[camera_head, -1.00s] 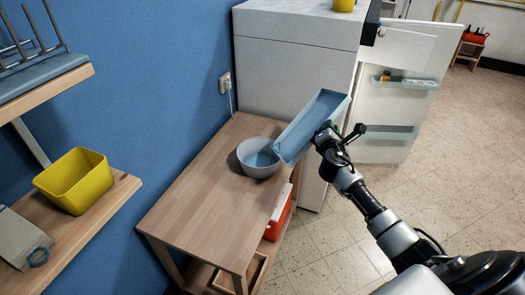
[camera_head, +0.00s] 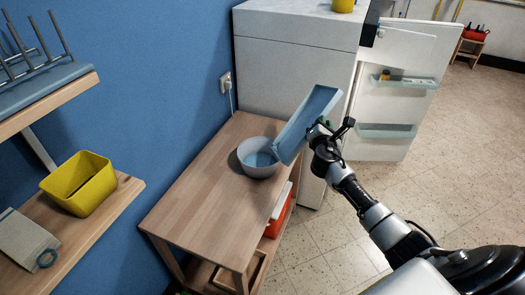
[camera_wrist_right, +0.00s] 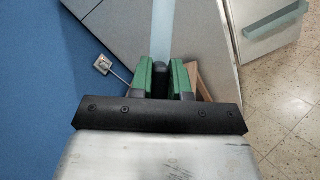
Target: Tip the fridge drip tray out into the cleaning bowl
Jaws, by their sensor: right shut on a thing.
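The blue-grey drip tray (camera_head: 310,118) is long and shallow. It is tilted, with its lower end at the right rim of the grey cleaning bowl (camera_head: 258,158); whether they touch I cannot tell. The bowl stands on the wooden table and has something bluish inside. My right gripper (camera_head: 322,130) is shut on the tray's right side. In the right wrist view its green fingers (camera_wrist_right: 160,78) close on a dark piece, with a pale blue strip of the tray (camera_wrist_right: 163,32) beyond. My left gripper is not in view.
The wooden table (camera_head: 200,200) is bare left of the bowl. The white fridge (camera_head: 290,75) stands behind, its door (camera_head: 395,95) open. A wall shelf at left holds a yellow bin (camera_head: 78,183). A red box (camera_head: 278,215) sits under the tabletop.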

